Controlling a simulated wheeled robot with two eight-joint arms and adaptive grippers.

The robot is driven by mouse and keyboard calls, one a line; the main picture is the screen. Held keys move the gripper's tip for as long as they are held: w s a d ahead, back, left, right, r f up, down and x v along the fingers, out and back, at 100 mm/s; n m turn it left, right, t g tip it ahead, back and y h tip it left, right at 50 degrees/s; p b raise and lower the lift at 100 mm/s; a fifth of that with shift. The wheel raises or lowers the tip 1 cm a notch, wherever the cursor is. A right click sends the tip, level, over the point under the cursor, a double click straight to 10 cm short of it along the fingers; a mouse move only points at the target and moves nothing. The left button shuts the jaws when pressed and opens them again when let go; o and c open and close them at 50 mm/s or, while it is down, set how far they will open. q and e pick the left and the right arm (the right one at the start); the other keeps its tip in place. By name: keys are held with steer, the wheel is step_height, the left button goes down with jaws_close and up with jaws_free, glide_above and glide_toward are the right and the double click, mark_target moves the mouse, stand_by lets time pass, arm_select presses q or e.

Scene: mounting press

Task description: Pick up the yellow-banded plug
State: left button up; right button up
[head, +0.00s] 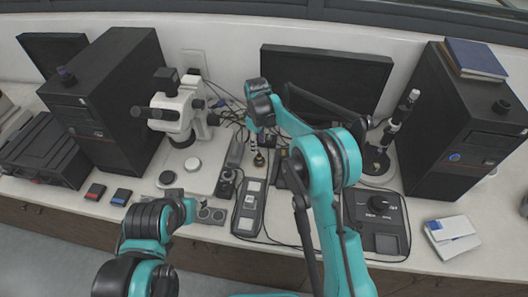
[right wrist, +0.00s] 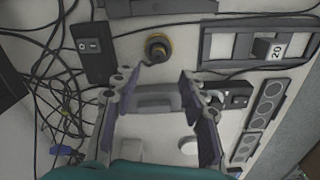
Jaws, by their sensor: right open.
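The yellow-banded plug (right wrist: 158,47) is a small round dark piece with a yellow ring. In the right wrist view it stands on the pale bench just beyond my fingertips, near the midline between them. In the head view it shows small (head: 259,159), below my right wrist. My right gripper (right wrist: 157,78) is open, with its two fingers spread and nothing between them. In the head view my right gripper (head: 256,136) is small and partly hidden by its own arm. My left gripper (head: 174,194) is low on the left, away from the plug, and its fingers cannot be made out.
A dark switch block (right wrist: 90,48) and loose black cables lie left of the plug. A framed panel marked 20 (right wrist: 265,50) is to its right.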

mark_target(259, 155)
steer(key=shift+w+a+f, duration=0.1)
steer(key=shift+f, duration=0.35)
steer(key=shift+f+b, duration=0.3)
steer(key=shift+f, duration=0.6)
step_height(259, 155, down, 6)
steer(key=shift+w+r+b, duration=0.1)
steer(key=shift+r+b, duration=0.15)
steer(key=shift+b, duration=0.4)
steer(key=shift+r, duration=0.1)
jaws_close()
